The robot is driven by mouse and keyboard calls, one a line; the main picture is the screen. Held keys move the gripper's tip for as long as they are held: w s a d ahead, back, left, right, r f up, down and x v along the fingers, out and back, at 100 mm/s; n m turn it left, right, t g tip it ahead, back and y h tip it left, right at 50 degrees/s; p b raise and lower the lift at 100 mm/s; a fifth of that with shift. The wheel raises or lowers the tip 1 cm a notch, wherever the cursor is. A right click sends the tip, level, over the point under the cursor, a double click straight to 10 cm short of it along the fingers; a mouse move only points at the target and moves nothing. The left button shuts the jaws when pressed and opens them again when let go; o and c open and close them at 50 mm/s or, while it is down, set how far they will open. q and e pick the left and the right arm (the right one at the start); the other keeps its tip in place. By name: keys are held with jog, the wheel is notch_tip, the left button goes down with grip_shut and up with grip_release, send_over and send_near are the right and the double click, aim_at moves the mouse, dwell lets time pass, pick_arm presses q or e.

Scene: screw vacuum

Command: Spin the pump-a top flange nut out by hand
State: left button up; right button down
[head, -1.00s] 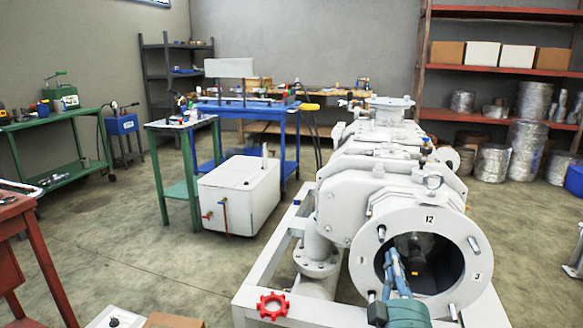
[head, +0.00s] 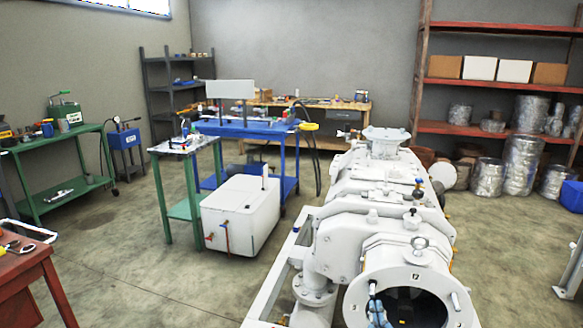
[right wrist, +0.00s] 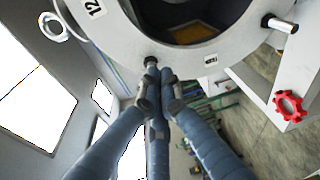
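The white pump (head: 385,225) has a round flange (head: 452,309) at its front, marked 12 at the top, around a dark opening. In the head view my right gripper (head: 375,308) is at the flange's upper left, low in the picture. In the right wrist view the flange face (right wrist: 120,28) fills the top, and my right gripper (right wrist: 157,78) has its blue fingers drawn close together at the flange rim. A small dark piece (right wrist: 151,62) sits at their tips; whether it is a nut held between them is unclear. My left gripper is out of view.
A stud (right wrist: 280,23) sticks out of the flange, and a red handwheel (right wrist: 290,105) is beside it. A white tank (head: 241,213), a green cart (head: 187,150) and a red table (head: 25,268) stand left. Open floor lies between them and the pump.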

aim_at(380, 279)
jog(key=w+d+r+n+p, duration=0.1)
jog(key=n+p, duration=0.2)
jog(key=w+r+n+g+p, duration=0.1)
jog(key=w+n+p, duration=0.1)
jog(key=n+p, duration=0.1)
jog(key=w+d+r+n+p, duration=0.1)
jog(key=w+n+p, duration=0.1)
jog(key=n+p, duration=0.1)
jog(key=shift+w+d+n+p, duration=0.15)
jog(key=shift+d+n+p, duration=0.15)
jog(key=shift+d+p, duration=0.05)
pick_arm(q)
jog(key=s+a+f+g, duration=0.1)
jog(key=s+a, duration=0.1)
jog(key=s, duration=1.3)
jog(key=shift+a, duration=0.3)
pick_arm(e)
jog(key=shift+r, duration=0.1)
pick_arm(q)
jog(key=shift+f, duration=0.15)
pick_arm(e)
jog(key=shift+a, duration=0.15)
